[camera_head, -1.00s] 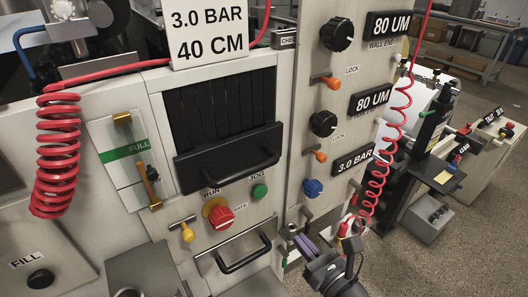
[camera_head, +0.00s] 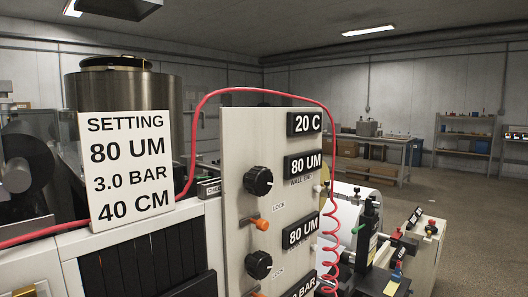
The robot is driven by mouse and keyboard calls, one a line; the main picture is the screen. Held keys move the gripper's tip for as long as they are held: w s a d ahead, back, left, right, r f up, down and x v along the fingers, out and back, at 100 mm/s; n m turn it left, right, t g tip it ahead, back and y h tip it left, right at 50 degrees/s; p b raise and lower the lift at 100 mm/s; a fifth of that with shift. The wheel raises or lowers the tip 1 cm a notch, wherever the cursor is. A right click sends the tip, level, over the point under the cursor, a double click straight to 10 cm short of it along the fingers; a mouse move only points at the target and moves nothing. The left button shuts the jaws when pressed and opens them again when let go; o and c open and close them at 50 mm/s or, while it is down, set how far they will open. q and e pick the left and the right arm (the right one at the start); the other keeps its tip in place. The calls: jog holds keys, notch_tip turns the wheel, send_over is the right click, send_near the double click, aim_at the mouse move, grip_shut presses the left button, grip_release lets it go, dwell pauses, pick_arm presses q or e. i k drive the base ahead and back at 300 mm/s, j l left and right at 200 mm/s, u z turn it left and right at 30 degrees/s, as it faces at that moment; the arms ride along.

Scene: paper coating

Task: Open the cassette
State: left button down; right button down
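No part is labelled as a cassette, so I cannot tell for sure which one it is. A black slatted front (camera_head: 140,270) shows at the lower left, set in the pale machine housing (camera_head: 75,250); its lower part is cut off by the picture's bottom edge, and no handle shows. A white sign (camera_head: 126,165) above it reads SETTING, 80 UM, 3.0 BAR, 40 CM. Neither of my grippers is in view.
A pale control panel (camera_head: 240,170) carries black knobs (camera_head: 258,181), orange lock levers and displays. A red hose (camera_head: 270,89) arches over it. A metal tank (camera_head: 125,110) stands behind. Open floor (camera_head: 470,215) lies at the right, before a table (camera_head: 375,150) and shelves (camera_head: 465,145).

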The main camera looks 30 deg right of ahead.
aim_at(206, 285)
jog(key=k+l+z, duration=0.15)
jog(key=z, duration=0.25)
jog(key=k+l+z, duration=0.1)
jog(key=l+z, duration=0.35)
jog(key=k+j+u, duration=0.15)
jog(key=j+u, duration=0.3)
jog(key=k+j+u, duration=0.1)
jog(key=j+u, duration=0.3)
